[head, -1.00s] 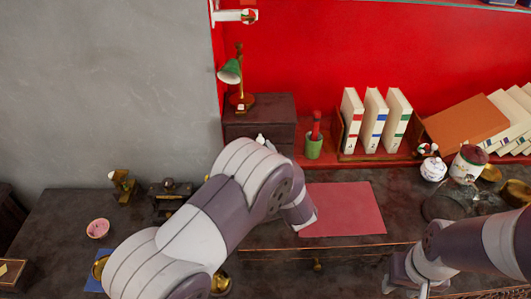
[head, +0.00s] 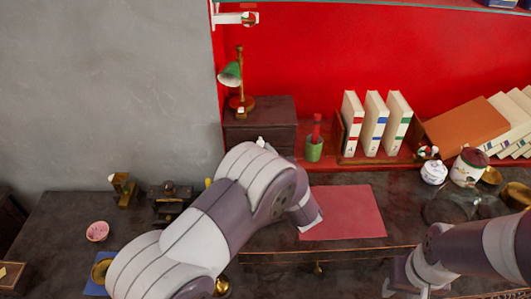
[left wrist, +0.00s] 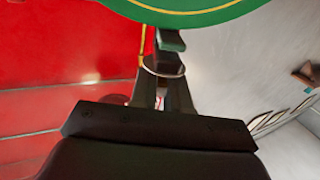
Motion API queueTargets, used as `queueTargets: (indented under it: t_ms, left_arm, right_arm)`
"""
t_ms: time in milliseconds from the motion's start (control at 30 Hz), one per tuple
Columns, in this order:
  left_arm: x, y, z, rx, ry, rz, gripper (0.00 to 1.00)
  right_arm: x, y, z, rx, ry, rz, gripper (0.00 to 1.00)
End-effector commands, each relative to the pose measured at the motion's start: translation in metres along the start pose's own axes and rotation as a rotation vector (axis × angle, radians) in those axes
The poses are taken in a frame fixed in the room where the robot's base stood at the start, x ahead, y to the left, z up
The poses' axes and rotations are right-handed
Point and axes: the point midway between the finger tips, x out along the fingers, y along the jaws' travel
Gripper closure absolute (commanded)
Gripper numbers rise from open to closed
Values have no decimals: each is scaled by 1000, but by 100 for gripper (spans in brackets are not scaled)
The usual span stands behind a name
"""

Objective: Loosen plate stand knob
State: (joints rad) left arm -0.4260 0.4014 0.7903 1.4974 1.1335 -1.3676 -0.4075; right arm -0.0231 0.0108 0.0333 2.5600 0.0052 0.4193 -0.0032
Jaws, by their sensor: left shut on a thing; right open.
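In the left wrist view a green round plate with a thin gold line (left wrist: 190,12) fills the top edge. My left gripper (left wrist: 166,72) is shut there, close under the plate. What it holds looks like the stand's knob, but it is small and mostly hidden by the fingers. In the head view my left arm hides this gripper and the stand. My right gripper (head: 405,287) is open at the bottom right, partly cut off by the frame's edge.
A green lamp (head: 231,75) stands on a dark cabinet (head: 262,115). A pink bowl (head: 97,231) and small brass items (head: 123,188) are at left.

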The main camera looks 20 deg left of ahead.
Motion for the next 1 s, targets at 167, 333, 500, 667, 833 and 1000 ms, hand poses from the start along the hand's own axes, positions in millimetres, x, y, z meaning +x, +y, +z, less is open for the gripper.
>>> queueTargets:
  t_ms: [167,333,500,667,833,1000]
  left_arm:
    - [0,0,-1,-1,2,0,100]
    - [0,0,-1,-1,2,0,100]
    - [0,0,-1,-1,2,0,65]
    - [0,0,0,-1,1,0,65]
    - [-2,0,0,-1,0,1,65]
    - [-27,1,2,-1,0,4,65]
  right_arm:
    - [0,0,0,0,0,0,57]
    - [0,0,0,0,0,0,57]
    - [0,0,0,0,0,0,57]
    - [0,0,0,0,0,0,57]
    - [1,0,0,0,0,0,57]
    - [8,0,1,0,0,0,57]
